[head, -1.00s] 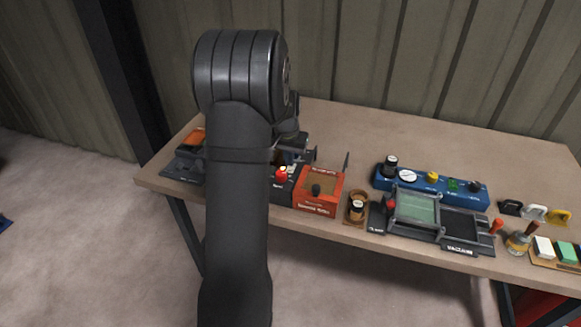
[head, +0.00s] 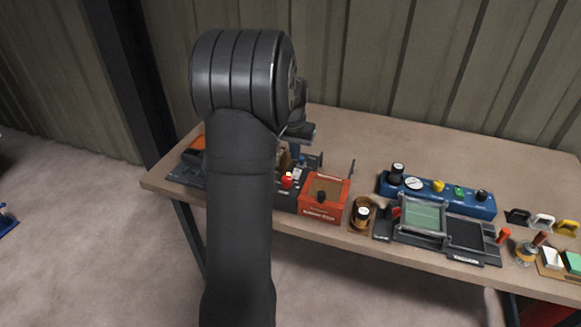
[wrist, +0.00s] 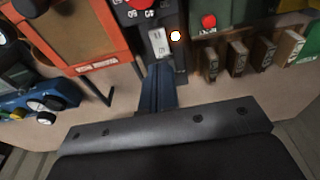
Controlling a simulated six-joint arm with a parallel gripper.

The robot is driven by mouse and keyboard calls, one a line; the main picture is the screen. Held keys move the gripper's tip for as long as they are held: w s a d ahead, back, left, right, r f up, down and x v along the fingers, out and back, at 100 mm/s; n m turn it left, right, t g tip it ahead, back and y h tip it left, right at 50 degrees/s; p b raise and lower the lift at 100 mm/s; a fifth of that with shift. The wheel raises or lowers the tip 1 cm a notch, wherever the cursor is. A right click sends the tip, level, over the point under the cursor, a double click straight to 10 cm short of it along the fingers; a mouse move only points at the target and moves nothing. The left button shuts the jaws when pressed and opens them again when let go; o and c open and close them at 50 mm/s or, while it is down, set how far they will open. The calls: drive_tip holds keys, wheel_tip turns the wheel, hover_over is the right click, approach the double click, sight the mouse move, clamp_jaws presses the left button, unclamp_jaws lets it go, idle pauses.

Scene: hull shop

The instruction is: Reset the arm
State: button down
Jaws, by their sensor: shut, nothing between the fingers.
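My gripper (wrist: 160,88) has two blue fingers pressed together with nothing between them. In the wrist view it points at a dark control panel, near a white switch plate (wrist: 158,42) and a small lit lamp (wrist: 175,36). I cannot tell whether the fingertips touch the panel. In the head view my dark arm rises in front of the bench's left part, and the wrist bends down behind it. Only a bit of the blue gripper (head: 295,148) shows there, above the red-knobbed panel; its tips are hard to make out.
An orange box (head: 336,190) stands right of the panel. A blue instrument panel (head: 450,195), a framed screen station (head: 470,252) and a small wooden cup (head: 352,215) stand farther right. Wooden tags (wrist: 237,58) are near the gripper. The back of the bench (head: 400,140) is clear.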

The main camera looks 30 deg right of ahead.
wheel_tip(320, 180, down, 7)
drive_tip(key=shift+r, duration=0.1)
idle(0.4)
drive_tip(key=shift+r, duration=0.15)
drive_tip(key=shift+r, duration=4.55)
wheel_tip(320, 180, up, 16)
drive_tip(key=m+g+y, duration=0.1)
drive_tip(key=m, duration=1)
hover_over(295, 175)
drive_tip(key=s+a, duration=0.5)
drive_tip(key=shift+a, duration=0.1)
